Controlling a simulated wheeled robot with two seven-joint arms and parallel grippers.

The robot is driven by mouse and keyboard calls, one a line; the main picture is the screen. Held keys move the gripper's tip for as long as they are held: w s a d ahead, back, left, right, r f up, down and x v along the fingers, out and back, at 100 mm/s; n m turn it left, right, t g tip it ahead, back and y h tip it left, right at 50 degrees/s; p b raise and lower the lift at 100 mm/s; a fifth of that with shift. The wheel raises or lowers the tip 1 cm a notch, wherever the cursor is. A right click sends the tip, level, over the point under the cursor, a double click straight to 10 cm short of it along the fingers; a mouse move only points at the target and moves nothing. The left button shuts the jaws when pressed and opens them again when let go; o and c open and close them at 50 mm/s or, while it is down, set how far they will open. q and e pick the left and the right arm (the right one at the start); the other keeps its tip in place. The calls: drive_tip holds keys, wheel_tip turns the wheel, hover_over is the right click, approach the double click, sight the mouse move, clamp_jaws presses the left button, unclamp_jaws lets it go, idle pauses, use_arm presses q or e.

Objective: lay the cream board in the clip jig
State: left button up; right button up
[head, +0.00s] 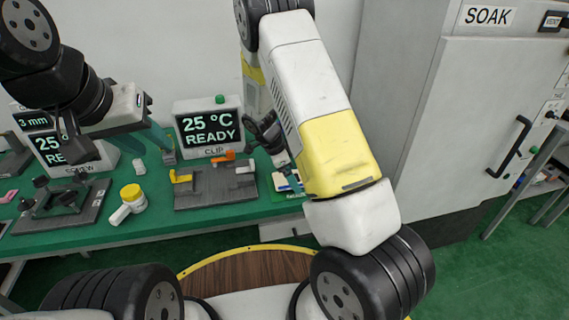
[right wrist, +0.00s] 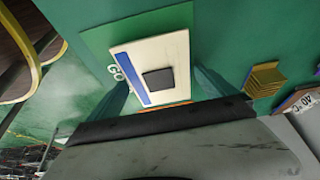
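The cream board (right wrist: 160,55), with a blue stripe and a dark square, lies on a green mat in the right wrist view. Part of it shows in the head view (head: 292,187), beyond my right forearm. My right gripper (right wrist: 164,80) has its teal fingers spread on either side of the board, close to its edges; contact is not clear. The clip jig (head: 215,193) is a dark grey plate with yellow, orange and pale clips, left of the board. It looks empty. My left gripper (head: 147,143) is open and empty, above the bench left of the jig.
A display reading 25 °C READY (head: 209,125) stands behind the jig. A SOAK cabinet (head: 480,90) stands at right.

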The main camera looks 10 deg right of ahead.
drive_tip(key=c, duration=1.1)
drive_tip(key=shift+r, duration=0.15)
